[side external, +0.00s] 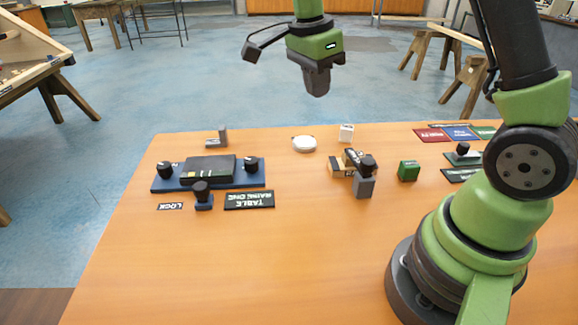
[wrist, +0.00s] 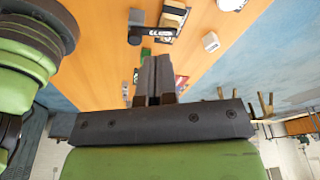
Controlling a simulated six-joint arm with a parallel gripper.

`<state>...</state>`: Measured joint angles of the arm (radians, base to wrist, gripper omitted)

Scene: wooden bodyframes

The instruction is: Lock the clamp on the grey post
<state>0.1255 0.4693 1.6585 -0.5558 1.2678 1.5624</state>
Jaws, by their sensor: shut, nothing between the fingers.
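The grey post (side external: 365,187) stands upright right of the table's middle. A dark clamp with a black knob (side external: 368,162) sits at its top, next to light wooden pieces (side external: 340,168). In the wrist view the wooden pieces (wrist: 173,14), the dark clamp part (wrist: 160,31) and the grey post (wrist: 136,17) show near the top edge. Whether the clamp is open or closed cannot be told. My gripper (side external: 318,90) hangs well above the far table edge, pointing down, apart from everything. Its fingers (wrist: 153,78) are together and empty.
A blue base (side external: 160,187) with a dark box and knobs lies at the left, with another knob (side external: 203,195) in front. A green block (side external: 408,171), white block (side external: 346,132), white disc (side external: 304,144) and grey bracket (side external: 217,138) stand around.

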